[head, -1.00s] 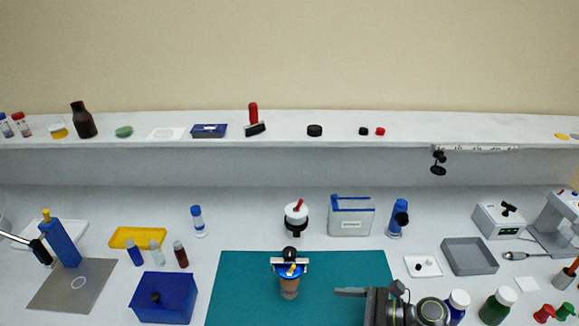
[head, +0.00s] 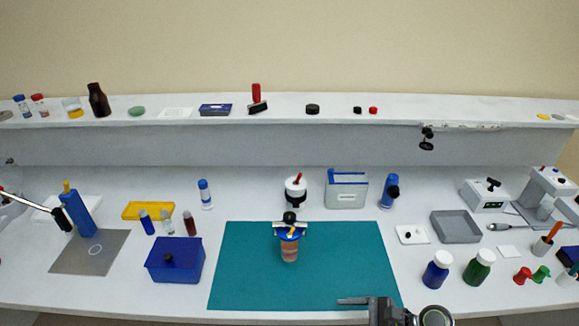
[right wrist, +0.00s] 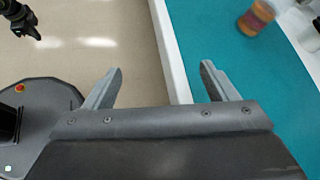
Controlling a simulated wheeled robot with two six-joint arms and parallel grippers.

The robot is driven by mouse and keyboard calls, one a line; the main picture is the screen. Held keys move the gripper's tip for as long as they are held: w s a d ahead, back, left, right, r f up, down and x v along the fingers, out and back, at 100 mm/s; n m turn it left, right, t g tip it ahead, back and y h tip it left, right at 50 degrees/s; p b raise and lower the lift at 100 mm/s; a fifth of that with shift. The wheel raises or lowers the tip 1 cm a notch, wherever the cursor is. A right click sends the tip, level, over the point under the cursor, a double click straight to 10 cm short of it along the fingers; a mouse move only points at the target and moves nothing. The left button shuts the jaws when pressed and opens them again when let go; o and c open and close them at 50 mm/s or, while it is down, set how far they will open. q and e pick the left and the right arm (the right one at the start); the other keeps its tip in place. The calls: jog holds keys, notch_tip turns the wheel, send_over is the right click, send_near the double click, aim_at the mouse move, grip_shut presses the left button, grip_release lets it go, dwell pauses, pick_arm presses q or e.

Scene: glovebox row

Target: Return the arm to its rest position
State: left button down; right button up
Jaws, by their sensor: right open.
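My right gripper (head: 352,301) is over the front right edge of the teal mat (head: 245,285) in the head view. In the right wrist view the right gripper (right wrist: 161,70) has its two fingers wide apart with nothing between them. It hangs over the bench's front edge, partly above the floor. A black part at the top left of the right wrist view looks like my left gripper (right wrist: 22,20); its jaws are too small to judge. The left gripper does not show in the head view. An amber jar (head: 289,252) with a blue top stands upright on the mat, clear of the right gripper.
A blue box (head: 175,262) stands left of the mat. A shelf (head: 300,113) runs along the back. The floor (right wrist: 90,50) before the bench is open.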

jog(key=s+d+f+n+h, duration=0.3)
jog(key=s+d+n+h, duration=0.45)
jog(key=s+n, duration=0.35)
jog(key=s+d+r+n+h, duration=0.5)
jog(key=s+d+n+h, duration=0.1)
jog(key=s+d, duration=0.4)
notch_tip(320, 180, down, 25)
jog(key=d+g, duration=0.1)
jog(key=s+a+f+g+b, duration=0.1)
jog(key=s+f, duration=1.4)
jog(key=f, duration=0.2)
jog(key=shift+g+y, duration=0.3)
jog(key=shift+y, duration=0.05)
jog(key=shift+a, duration=0.1)
